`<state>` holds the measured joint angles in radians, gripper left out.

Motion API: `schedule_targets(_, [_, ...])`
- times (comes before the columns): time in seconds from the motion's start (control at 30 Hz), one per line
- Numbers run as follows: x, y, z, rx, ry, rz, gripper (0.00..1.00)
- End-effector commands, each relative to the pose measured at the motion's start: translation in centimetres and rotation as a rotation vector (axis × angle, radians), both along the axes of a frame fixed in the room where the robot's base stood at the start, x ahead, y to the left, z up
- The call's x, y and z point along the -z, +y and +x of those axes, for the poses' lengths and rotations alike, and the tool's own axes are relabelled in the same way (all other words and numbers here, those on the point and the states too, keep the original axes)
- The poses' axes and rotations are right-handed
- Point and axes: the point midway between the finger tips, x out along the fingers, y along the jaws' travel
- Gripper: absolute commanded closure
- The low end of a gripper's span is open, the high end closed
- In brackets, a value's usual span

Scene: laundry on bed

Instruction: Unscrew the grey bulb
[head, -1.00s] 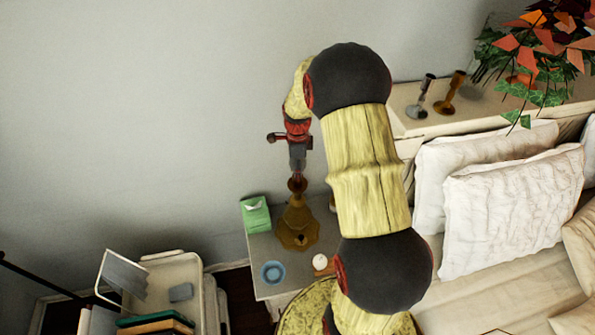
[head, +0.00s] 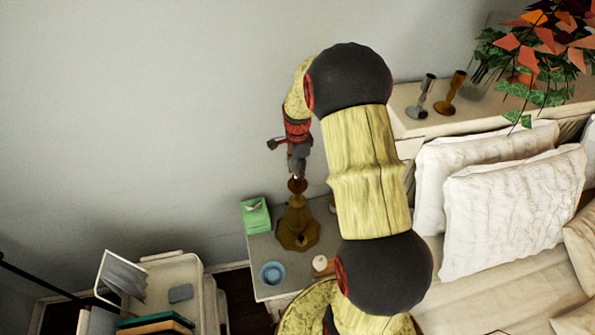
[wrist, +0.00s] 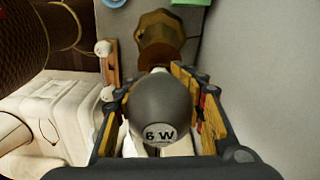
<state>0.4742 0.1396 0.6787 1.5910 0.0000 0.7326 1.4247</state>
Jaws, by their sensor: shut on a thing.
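The grey bulb (wrist: 160,110), marked "6 W", sits between the two fingers of my gripper (wrist: 160,125) in the wrist view, with a finger on each side of it. In the head view my gripper (head: 298,165) points down, shut on the bulb at the top of the brown lamp (head: 298,225). The bulb is mostly hidden by the gripper there. The lamp base also shows in the wrist view (wrist: 160,30), beyond the bulb. The bulb hides the socket in the wrist view, so I cannot tell how far the bulb is in it.
The lamp stands on a nightstand (head: 262,252) with a green tissue box (head: 256,216), a blue bowl (head: 272,273) and a small white round thing (head: 320,263). The pillowed bed (head: 490,290) is to the right. A white cart (head: 165,275) stands at the lower left.

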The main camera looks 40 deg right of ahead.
Motion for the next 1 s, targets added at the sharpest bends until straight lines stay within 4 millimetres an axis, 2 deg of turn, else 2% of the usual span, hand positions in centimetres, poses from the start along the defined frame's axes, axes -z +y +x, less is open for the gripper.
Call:
schedule_targets(0.3, [0.02,-0.01,0.01,-0.265,0.000,0.000,0.87])
schedule_targets(0.67, [-0.02,-0.01,0.01,-0.306,0.000,0.000,0.87])
schedule_targets(1.0, [0.00,-0.02,-0.01,-0.582,0.000,0.000,0.87])
